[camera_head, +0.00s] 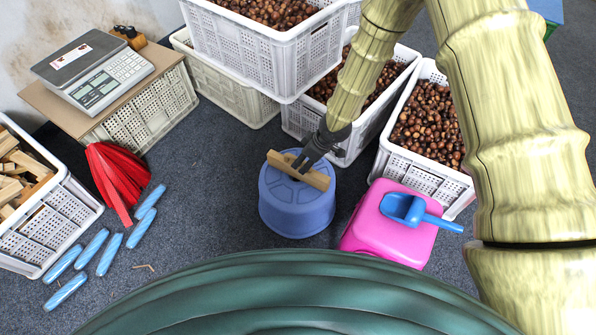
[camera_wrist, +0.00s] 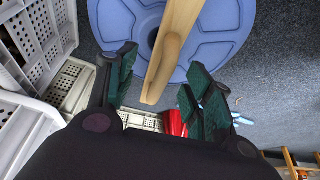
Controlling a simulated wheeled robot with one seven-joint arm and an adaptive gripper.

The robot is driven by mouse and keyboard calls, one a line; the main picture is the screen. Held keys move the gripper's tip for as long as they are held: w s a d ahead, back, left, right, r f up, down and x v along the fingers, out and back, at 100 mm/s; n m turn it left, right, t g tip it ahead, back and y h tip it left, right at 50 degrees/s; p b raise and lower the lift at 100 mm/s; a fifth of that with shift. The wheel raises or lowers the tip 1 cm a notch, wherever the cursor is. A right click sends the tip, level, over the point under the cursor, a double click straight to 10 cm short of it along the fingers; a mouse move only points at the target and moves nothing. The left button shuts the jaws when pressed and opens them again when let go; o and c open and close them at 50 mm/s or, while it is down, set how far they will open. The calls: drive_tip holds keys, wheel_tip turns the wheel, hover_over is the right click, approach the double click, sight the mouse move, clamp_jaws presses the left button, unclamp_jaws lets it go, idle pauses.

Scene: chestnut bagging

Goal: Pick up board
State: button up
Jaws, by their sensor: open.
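The board (camera_head: 301,171) is a short light-wood piece lying across the top of a round blue stool (camera_head: 297,205). My gripper (camera_head: 312,160) is above the board's middle in the head view. In the wrist view my gripper (camera_wrist: 160,95) is open, with a dark green pad on each side of the board and visible gaps. Whether either pad touches the board I cannot tell.
White crates of chestnuts (camera_head: 262,47) stand behind the stool. A pink stool (camera_head: 388,240) with a blue scoop (camera_head: 404,209) is at right. A scale (camera_head: 92,70), red bundle (camera_head: 116,176) and blue rolls (camera_head: 110,254) are at left. Bare floor lies between.

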drive_tip(key=shift+b+x, duration=1.35)
drive_tip(key=shift+x, duration=1.6)
drive_tip(key=shift+s+a, duration=0.1)
drive_tip(key=shift+a, duration=0.05)
clamp_jaws()
